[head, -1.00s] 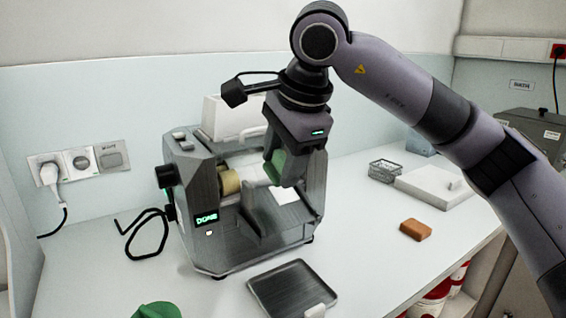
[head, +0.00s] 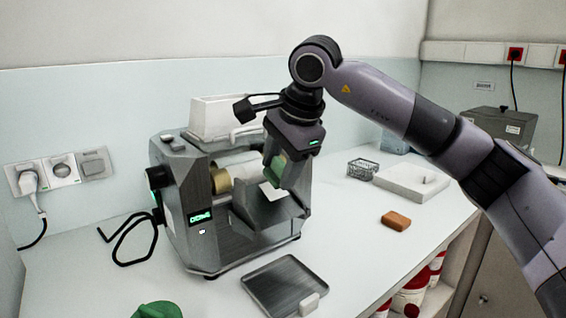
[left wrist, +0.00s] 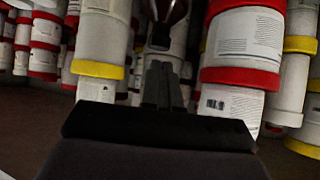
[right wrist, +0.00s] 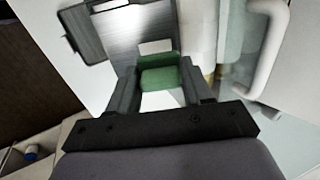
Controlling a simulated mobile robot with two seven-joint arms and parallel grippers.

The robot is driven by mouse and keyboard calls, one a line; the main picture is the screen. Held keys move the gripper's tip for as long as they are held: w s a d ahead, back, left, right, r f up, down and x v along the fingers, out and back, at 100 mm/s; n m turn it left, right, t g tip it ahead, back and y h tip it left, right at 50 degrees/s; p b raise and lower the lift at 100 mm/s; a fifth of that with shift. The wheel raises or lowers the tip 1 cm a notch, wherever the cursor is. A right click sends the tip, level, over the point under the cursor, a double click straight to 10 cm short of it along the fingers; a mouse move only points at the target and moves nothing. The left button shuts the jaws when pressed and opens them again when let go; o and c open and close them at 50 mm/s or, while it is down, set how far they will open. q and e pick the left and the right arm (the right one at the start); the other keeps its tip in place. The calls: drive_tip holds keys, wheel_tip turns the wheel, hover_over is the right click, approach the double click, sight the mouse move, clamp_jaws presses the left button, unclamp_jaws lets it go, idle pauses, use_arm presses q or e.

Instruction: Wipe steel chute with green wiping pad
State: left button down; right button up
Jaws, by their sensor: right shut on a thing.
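My right gripper (head: 275,172) is shut on the green wiping pad (right wrist: 160,72) and holds it in the mill's open front, by the rollers. In the head view the green wiping pad (head: 279,166) is partly hidden by the fingers. The steel chute (right wrist: 135,22) shows as brushed metal beyond the pad in the right wrist view, with a pale patch on it. In the head view the steel chute (head: 262,210) lies low in the mill, below the pad. I cannot tell whether pad and chute touch. My left gripper (left wrist: 163,85) looks shut and empty, facing tubs.
The grey mill (head: 215,225) stands on the white counter with a lit display. A dark tray (head: 284,285) lies in front of it. A brown block (head: 396,220), a wire basket (head: 362,168) and a white slab (head: 410,182) are to the right. Red-and-white tubs (left wrist: 243,45) fill the left wrist view.

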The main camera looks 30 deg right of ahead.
sight(287, 208)
wheel_tip(287, 208, down, 2)
drive_tip(key=shift+w+f+b, duration=0.1)
drive_tip(key=shift+b, duration=0.55)
drive_tip(key=shift+s+d+f+b, duration=0.1)
drive_tip(key=shift+s+f+b, duration=0.1)
drive_tip(key=shift+s+b, duration=0.25)
drive_tip(key=shift+s+f+b, duration=0.15)
drive_tip(key=shift+s+b, duration=0.15)
drive_tip(key=shift+s, duration=0.2)
drive_tip(key=shift+s+d+f+b, duration=0.1)
drive_tip(key=shift+s+f+b, duration=0.15)
drive_tip(key=shift+s+b, duration=0.55)
drive_tip(key=shift+s, duration=0.25)
drive_tip(key=shift+w+f, duration=0.25)
drive_tip(key=shift+f, duration=0.2)
